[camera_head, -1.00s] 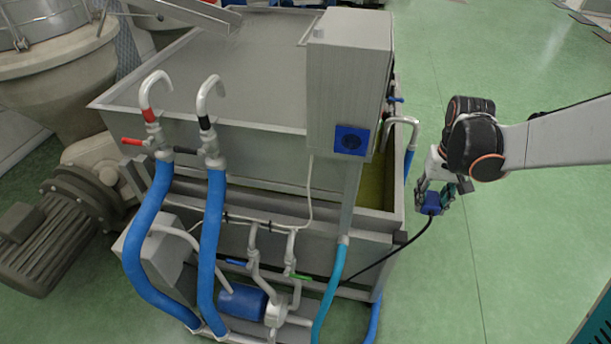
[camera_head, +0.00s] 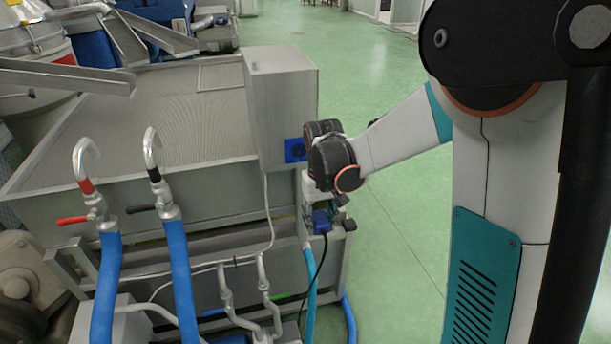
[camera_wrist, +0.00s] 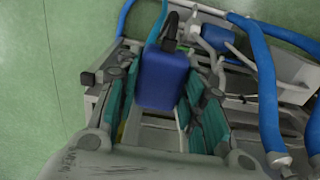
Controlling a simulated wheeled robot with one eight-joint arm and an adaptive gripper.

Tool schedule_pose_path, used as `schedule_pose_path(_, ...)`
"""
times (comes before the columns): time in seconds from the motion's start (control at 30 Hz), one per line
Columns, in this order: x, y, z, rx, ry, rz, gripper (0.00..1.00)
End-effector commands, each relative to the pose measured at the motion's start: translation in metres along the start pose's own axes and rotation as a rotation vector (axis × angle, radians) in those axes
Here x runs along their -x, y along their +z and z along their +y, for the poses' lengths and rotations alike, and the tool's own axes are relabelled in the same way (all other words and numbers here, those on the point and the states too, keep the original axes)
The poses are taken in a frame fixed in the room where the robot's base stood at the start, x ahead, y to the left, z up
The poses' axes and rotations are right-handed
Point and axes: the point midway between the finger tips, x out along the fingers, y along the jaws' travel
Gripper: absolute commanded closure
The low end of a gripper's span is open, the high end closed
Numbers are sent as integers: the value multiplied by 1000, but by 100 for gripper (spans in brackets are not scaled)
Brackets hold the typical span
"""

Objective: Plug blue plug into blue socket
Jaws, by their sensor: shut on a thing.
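The blue plug (camera_head: 321,221) is in my gripper (camera_head: 328,213), with its black cable hanging down. In the wrist view the blue plug (camera_wrist: 163,79) sits between the two teal finger pads of my gripper (camera_wrist: 160,95), its cable end at the top of the picture. The blue socket (camera_head: 295,150) is on the front face of the grey metal box (camera_head: 284,100). In the head view my gripper is below and to the right of the socket, and the plug is apart from it. My wrist is close to the socket's right side. The socket does not show in the wrist view.
Blue hoses (camera_head: 181,275) with a red valve handle (camera_head: 73,220) and a black one (camera_head: 141,209) rise at the left. A light blue hose (camera_head: 311,290) runs below my gripper. Green floor (camera_head: 400,235) is clear to the right.

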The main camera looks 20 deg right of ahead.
Motion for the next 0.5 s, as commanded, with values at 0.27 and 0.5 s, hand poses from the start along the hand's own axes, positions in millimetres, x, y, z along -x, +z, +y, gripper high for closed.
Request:
schedule_pose_path(0.27, -26, -39, -21, -172, -175, 14, 85)
schedule_pose_path(0.5, -23, -88, -49, -621, -608, 200, 85)
